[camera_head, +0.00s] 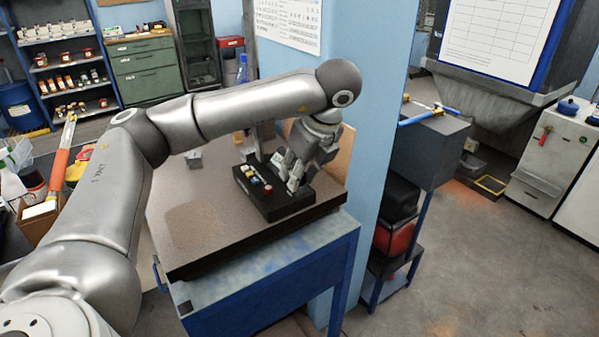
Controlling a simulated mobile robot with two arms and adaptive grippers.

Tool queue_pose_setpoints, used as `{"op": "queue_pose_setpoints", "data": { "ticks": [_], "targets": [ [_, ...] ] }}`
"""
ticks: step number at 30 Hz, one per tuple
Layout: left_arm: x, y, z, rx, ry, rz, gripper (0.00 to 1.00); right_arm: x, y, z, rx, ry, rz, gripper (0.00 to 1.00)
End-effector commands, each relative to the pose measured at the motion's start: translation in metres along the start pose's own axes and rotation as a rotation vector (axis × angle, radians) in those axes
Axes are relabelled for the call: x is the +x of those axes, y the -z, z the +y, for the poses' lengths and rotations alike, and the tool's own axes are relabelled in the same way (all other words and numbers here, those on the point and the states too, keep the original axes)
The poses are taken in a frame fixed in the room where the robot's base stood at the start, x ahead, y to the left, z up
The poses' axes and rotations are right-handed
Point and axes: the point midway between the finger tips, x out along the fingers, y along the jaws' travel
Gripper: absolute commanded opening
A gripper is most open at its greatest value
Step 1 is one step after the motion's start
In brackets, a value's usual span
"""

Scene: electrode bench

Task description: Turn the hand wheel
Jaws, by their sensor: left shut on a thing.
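A black device (285,203) with a row of coloured buttons stands on a brown-topped bench (205,225). My left arm reaches over the bench from the left. My left gripper (291,180) points down at the right part of this device and is shut on a part there, which I take to be the hand wheel. The gripper hides the wheel, so its shape and angle cannot be made out. My right gripper is not in view.
A brown board (335,155) stands at the bench's right side, close to a blue pillar (372,100). The front left of the bench top is clear. Bottles and a cardboard box (37,222) are at the left.

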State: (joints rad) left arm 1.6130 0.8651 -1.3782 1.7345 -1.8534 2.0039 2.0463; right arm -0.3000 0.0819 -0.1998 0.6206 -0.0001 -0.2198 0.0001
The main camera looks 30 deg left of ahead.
Motion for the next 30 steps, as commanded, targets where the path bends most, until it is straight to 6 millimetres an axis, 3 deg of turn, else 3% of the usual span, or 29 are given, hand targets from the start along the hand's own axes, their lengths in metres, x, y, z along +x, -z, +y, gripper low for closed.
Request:
{"op": "queue_pose_setpoints", "data": {
  "ticks": [18,30],
  "targets": [
    [0.006,0.002,0.003,0.449,0.189,-0.008,0.07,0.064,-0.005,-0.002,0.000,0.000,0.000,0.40],
    [0.004,-0.001,0.004,0.768,0.318,-0.013,0.07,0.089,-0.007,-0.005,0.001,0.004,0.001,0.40]
  ]
}}
